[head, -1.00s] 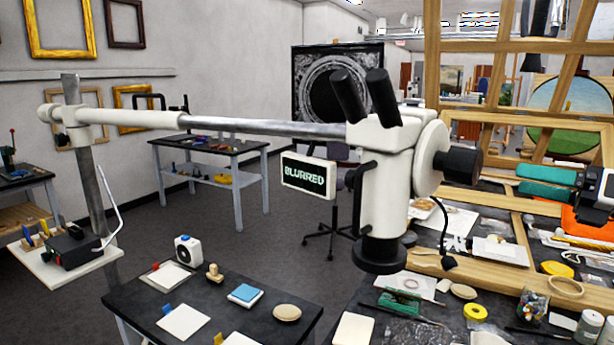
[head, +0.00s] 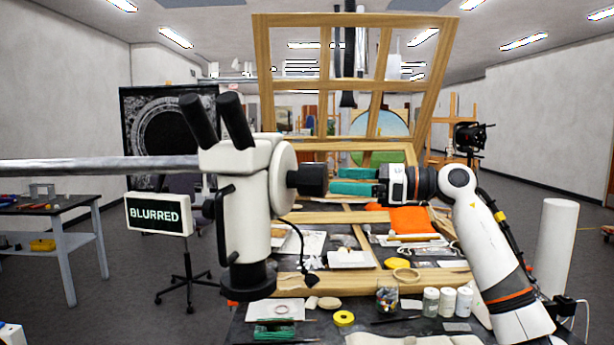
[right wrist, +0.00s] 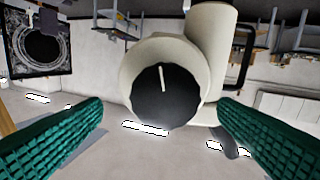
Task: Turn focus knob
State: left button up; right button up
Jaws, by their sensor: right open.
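The focus knob (head: 308,180) is a black cylinder on the right side of the white microscope head (head: 243,190). A sign on the microscope (head: 158,214) reads "BLURRED". My right gripper (head: 333,181) has green fingers and points left at the knob, with its fingertips close to the knob's outer end. In the right wrist view the knob (right wrist: 166,95) shows face-on with a white mark pointing nearly up, and the open green fingers (right wrist: 160,118) stand to either side with nothing between them. My left gripper is out of view.
A horizontal metal arm (head: 100,166) carries the microscope from the left. Below is a dark bench with jars (head: 447,301), a yellow tape roll (head: 344,318) and papers. A wooden frame (head: 350,274) lies behind the microscope.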

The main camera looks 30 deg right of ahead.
aim_at(326, 177)
jog(key=x, duration=0.3)
jog(key=p+x, duration=0.1)
jog(key=shift+w+a+r, duration=0.1)
jog(key=shift+a+r, duration=0.2)
jog(key=shift+a, duration=0.1)
jog(key=x, duration=0.3)
jog(key=shift+p, duration=0.4)
jog(key=shift+w+a+f, duration=0.15)
jog(key=shift+a, duration=0.05)
jog(key=shift+w+a, duration=0.1)
jog(key=c, duration=1)
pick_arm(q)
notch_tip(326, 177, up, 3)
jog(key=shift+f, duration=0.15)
